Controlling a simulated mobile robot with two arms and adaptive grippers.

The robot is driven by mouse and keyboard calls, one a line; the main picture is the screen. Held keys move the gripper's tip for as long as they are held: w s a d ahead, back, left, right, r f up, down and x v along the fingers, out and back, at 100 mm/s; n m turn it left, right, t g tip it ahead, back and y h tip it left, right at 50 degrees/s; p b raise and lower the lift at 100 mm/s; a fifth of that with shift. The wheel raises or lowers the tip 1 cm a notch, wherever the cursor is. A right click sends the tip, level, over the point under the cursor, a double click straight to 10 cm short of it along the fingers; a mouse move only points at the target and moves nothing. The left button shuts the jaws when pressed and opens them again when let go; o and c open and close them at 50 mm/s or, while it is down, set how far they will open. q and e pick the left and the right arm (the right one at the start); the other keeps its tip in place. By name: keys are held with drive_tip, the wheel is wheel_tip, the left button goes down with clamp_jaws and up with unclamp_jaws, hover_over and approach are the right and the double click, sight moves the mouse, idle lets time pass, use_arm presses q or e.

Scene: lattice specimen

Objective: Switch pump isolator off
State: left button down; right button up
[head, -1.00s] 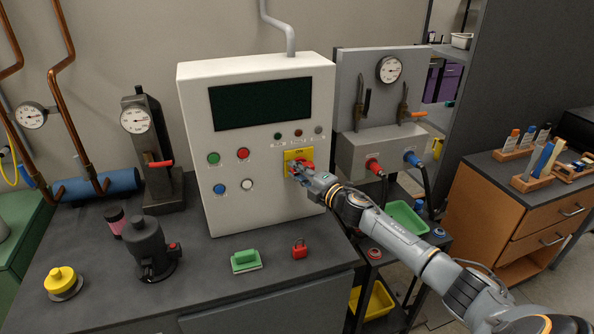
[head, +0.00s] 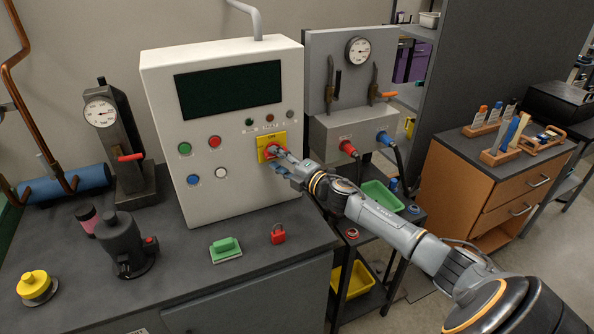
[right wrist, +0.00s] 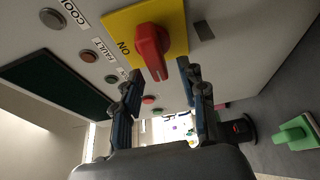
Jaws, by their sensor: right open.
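The pump isolator is a red rotary knob (head: 270,150) on a yellow plate (head: 262,139) on the white cabinet's front. In the right wrist view the red knob (right wrist: 151,50) stands out from the yellow plate (right wrist: 176,22), its handle running down the picture. The word ON is at the plate's left edge there. My right gripper (head: 279,162) is at the knob, partly covering its lower side. In the wrist view its fingers (right wrist: 160,84) are apart, with the handle's end near the gap between them. Contact cannot be told. My left gripper is out of view.
The white cabinet (head: 173,80) has push buttons left of the knob. A red padlock (head: 278,234) and a green-handled block (head: 226,249) sit on the dark bench (head: 265,262) below. A grey gauge panel (head: 317,76) with cables stands to the right.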

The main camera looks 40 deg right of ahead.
drive_tip(key=s+d, duration=0.1)
drive_tip(key=s, duration=0.8)
drive_tip(key=shift+s+d, duration=0.2)
drive_tip(key=shift+d, duration=0.1)
idle(1.0)
